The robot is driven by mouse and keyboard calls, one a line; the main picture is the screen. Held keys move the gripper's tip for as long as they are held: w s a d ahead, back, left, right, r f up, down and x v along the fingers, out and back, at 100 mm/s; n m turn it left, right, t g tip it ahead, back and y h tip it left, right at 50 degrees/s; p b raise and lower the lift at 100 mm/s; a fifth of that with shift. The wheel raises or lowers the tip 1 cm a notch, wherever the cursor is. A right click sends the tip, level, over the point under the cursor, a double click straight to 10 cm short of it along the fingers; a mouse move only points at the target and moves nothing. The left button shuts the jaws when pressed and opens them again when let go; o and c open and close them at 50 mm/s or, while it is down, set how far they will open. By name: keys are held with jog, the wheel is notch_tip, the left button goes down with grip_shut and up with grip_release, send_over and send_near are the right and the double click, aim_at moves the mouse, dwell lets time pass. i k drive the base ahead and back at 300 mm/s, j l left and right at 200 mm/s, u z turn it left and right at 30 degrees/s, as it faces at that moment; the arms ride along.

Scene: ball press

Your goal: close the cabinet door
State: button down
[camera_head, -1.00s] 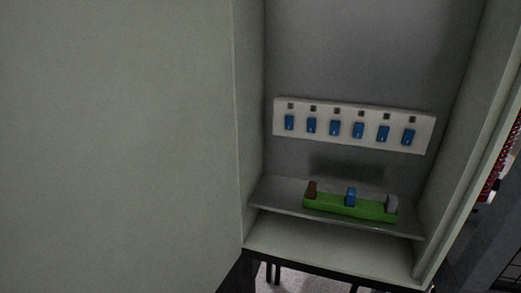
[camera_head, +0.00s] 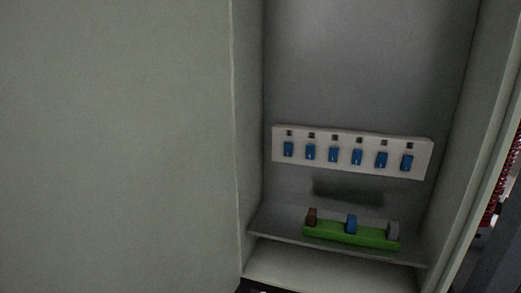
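The cabinet (camera_head: 455,150) stands open on the right of the view, its inside showing. The cabinet door (camera_head: 115,150) is a large pale grey-green panel that fills the left part of the view. It is swung open, with its edge along the left side of the cabinet opening. My gripper does not show in this view.
Inside, a white panel (camera_head: 325,168) with several blue switches (camera_head: 334,154) is on the back wall. A green block (camera_head: 350,234) with brown, blue and grey pieces rests on a shelf (camera_head: 275,226). Red and dark objects (camera_head: 497,200) show beyond the right side.

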aim_at(117, 173)
jog(key=j+z, duration=0.1)
jog(key=j, duration=0.35)
jog(key=k+j+z, duration=0.1)
jog(key=j, duration=0.4)
jog(key=j+z, duration=0.1)
jog(key=j, duration=0.35)
jog(key=k+j+z, duration=0.1)
jog(key=j, duration=0.35)
jog(key=k+j+z, duration=0.1)
jog(key=j, duration=0.35)
jog(key=i+j, duration=0.2)
jog(key=i+j+z, duration=0.1)
jog(key=j, duration=0.35)
jog(key=k+j+z, duration=0.1)
jog(key=j, duration=0.25)
jog(key=k+j+z, duration=0.1)
jog(key=k+j, duration=0.15)
jog(key=j, duration=0.1)
